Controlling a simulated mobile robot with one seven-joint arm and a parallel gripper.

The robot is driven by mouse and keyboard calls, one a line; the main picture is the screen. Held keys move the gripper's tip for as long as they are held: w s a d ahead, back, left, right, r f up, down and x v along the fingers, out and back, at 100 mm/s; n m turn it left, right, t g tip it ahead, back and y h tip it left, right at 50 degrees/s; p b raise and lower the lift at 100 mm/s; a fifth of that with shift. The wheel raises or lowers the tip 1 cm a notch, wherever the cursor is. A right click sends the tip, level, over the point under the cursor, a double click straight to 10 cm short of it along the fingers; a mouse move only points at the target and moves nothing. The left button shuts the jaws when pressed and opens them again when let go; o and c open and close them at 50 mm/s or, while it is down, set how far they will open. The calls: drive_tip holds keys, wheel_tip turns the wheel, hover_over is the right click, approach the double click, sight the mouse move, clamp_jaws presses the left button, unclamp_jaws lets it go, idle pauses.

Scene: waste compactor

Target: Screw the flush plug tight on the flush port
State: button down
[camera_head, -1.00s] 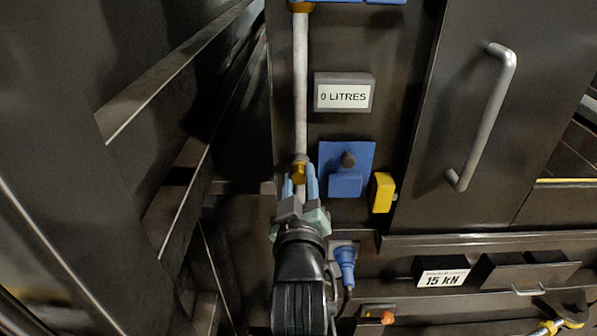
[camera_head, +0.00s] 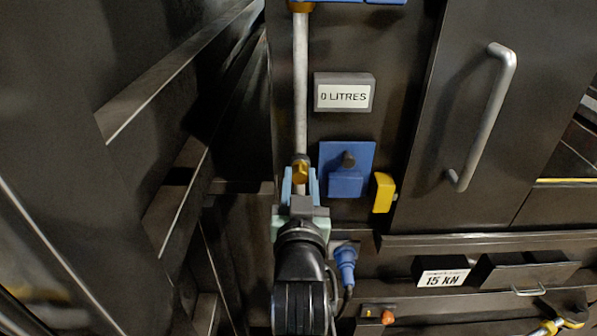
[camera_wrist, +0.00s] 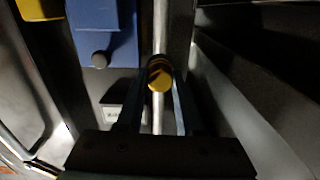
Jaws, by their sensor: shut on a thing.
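The yellow flush plug (camera_head: 300,173) is at the lower end of a grey vertical pipe (camera_head: 300,90) in the head view. My gripper (camera_head: 300,180) reaches up from below, with its light-blue fingers on either side of the plug, shut on it. In the wrist view the yellow plug (camera_wrist: 159,80) lies between the far ends of the two fingers of my gripper (camera_wrist: 158,90), in line with the pipe. The flush port is mostly hidden behind the plug; a dark fitting shows at the pipe's end. I cannot tell how far the plug is seated.
Right of the pipe are a "0 LITRES" sign (camera_head: 343,95), a blue box with a dark knob (camera_head: 346,183) and a yellow block (camera_head: 383,193). A blue connector with a cable (camera_head: 345,258) hangs close to my wrist. Dark metal rails (camera_head: 170,80) stand at left.

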drive_tip(key=shift+m, duration=0.4)
drive_tip(key=shift+c, duration=2.3)
unclamp_jaws()
drive_tip(key=shift+c, duration=0.4)
drive_tip(key=s+p, duration=0.1)
drive_tip(key=s, duration=0.6)
